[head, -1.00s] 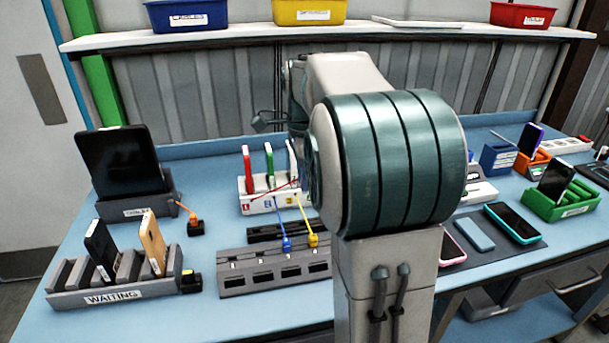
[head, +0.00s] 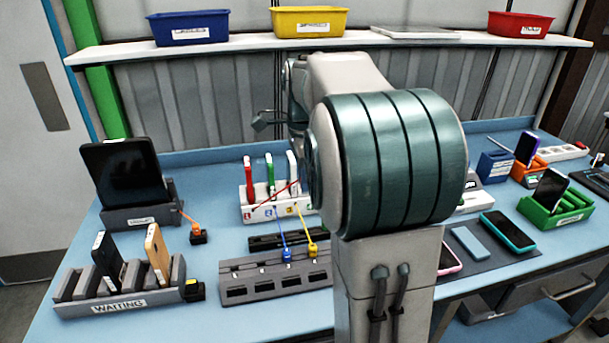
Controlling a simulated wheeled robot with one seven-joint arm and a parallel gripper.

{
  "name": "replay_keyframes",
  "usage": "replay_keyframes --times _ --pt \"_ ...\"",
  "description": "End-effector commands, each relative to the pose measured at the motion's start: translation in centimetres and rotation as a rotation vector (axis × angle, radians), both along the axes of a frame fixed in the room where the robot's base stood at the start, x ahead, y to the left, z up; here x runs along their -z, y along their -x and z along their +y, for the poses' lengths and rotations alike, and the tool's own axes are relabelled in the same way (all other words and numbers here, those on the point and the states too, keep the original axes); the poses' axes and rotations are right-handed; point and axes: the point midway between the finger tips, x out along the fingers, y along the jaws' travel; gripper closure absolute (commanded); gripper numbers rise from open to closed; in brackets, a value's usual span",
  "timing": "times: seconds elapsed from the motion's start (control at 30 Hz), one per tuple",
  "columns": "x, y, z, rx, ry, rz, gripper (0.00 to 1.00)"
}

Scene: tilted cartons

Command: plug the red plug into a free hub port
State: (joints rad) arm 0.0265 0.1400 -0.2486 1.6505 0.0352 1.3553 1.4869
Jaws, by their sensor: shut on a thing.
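A grey hub (head: 275,290) with a row of dark ports lies on the blue bench, left of my arm. A blue plug (head: 287,254) and a yellow plug (head: 313,250) sit at its back right. Other ports further left look empty. A red cable (head: 279,193) rises from the left end of a white rack (head: 250,213) and runs right, behind my arm. The red plug is hidden. My gripper is hidden behind my own arm, so its fingers and anything in them do not show.
A dark bar (head: 277,240) lies between hub and rack. The WAITING rack (head: 128,303) with phones stands left, a black tablet (head: 120,175) behind it. An orange-cabled plug (head: 198,236) lies nearby. Phones on a mat and a green rack (head: 560,206) are at right.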

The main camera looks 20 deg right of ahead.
Motion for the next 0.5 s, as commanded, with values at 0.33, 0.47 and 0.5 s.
replay_keyframes --times 0.33,0.47,0.5 --pt "0.7 0.0 0.0 0.000 0.000 0.000 1.00" --pt "1.5 0.0 0.0 0.000 0.000 0.000 1.00" --pt "1.7 0.0 0.0 0.000 0.000 0.000 1.00"
